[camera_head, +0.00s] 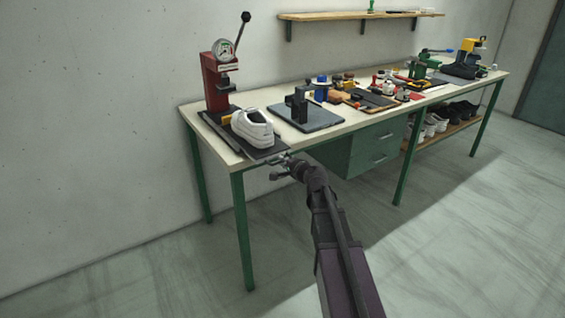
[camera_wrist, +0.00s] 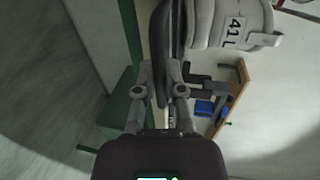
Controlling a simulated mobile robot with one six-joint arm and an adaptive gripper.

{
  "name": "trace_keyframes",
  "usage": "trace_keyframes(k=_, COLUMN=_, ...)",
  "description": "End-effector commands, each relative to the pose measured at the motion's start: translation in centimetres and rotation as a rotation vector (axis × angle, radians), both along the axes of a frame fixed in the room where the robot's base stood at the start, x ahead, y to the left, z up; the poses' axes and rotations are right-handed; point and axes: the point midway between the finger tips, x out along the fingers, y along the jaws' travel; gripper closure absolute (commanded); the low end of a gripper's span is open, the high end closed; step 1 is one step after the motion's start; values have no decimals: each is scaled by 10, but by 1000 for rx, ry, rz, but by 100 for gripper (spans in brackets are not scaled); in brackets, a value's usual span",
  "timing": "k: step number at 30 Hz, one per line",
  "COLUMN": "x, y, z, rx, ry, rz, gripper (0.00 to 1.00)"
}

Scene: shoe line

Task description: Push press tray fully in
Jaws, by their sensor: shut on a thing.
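The press tray (camera_head: 262,153) is a dark flat plate at the left end of the workbench. Its front end reaches to the bench's front edge. A white shoe (camera_head: 252,127) sits on it, and the wrist view shows the shoe's tag reading "41 L" (camera_wrist: 234,30). The red press (camera_head: 216,82) with a gauge and a lever stands behind the shoe, at the tray's back end. My gripper (camera_head: 283,165) is at the tray's front edge. In the wrist view its two fingers (camera_wrist: 162,85) are closed on the dark tray edge (camera_wrist: 164,45) between them.
A dark plate with a black stand (camera_head: 300,107) is right of the tray on the bench (camera_head: 180,106). Tools, small parts and a black shoe (camera_head: 459,71) fill the bench further right. A green drawer unit (camera_head: 377,147) hangs below. The floor in front is clear.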

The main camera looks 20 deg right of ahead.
Motion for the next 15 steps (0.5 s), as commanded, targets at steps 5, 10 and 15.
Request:
trace_keyframes(k=5, x=25, y=6, z=0, rx=0, ry=0, rz=2, gripper=100)
trace_keyframes(k=10, x=45, y=14, z=0, rx=0, ry=0, rz=1, gripper=100)
trace_keyframes(k=15, x=45, y=14, z=0, rx=0, ry=0, rz=0, gripper=100)
